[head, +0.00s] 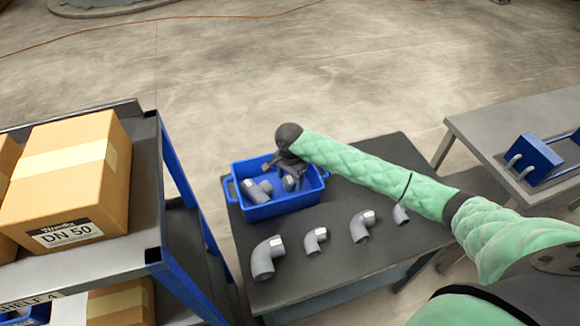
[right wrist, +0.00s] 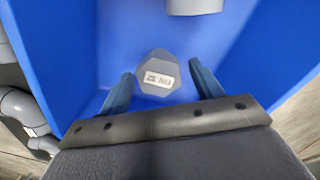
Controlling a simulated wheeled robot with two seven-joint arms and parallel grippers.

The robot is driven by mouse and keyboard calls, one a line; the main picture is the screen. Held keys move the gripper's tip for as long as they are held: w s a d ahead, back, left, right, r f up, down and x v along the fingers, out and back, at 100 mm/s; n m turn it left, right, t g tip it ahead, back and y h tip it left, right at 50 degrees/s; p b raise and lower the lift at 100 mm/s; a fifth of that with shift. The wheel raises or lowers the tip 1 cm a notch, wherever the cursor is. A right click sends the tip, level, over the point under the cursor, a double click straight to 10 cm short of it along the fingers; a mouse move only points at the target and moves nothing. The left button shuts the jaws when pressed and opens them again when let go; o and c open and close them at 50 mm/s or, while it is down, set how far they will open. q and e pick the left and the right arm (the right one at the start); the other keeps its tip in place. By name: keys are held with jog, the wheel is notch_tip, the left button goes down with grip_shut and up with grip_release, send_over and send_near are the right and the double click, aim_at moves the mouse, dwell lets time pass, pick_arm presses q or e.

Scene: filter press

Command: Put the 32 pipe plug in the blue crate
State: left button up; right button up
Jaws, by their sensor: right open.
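A grey hexagonal plug with a white label (right wrist: 158,74) lies on the floor of the blue crate (head: 289,207); the label's print is too small for me to read surely. The crate's blue inside also fills much of the right wrist view (right wrist: 70,50). My right gripper (head: 289,168) is over the crate, pointing down into it. In the right wrist view its two fingers (right wrist: 160,90) are apart, with the plug between and just beyond their tips, not gripped. In the head view the gripper partly covers the crate's contents. My left gripper is not in view.
The crate also holds grey fittings (head: 257,191). Several grey elbows (head: 267,258) stand in a row on the dark table (head: 340,270) in front of the crate. A shelf with cardboard boxes (head: 70,180) is at the left. Another table with a blue holder (head: 535,160) is at the right.

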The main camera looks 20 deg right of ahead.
aim_at(290, 180)
notch_tip(290, 180, up, 9)
jog(key=b, duration=0.3)
jog(key=shift+f, duration=0.2)
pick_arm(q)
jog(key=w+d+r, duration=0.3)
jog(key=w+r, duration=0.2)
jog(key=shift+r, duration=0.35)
pick_arm(e)
jog(key=shift+r, duration=0.9)
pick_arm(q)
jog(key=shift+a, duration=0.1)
pick_arm(e)
jog(key=shift+s+f, duration=0.1)
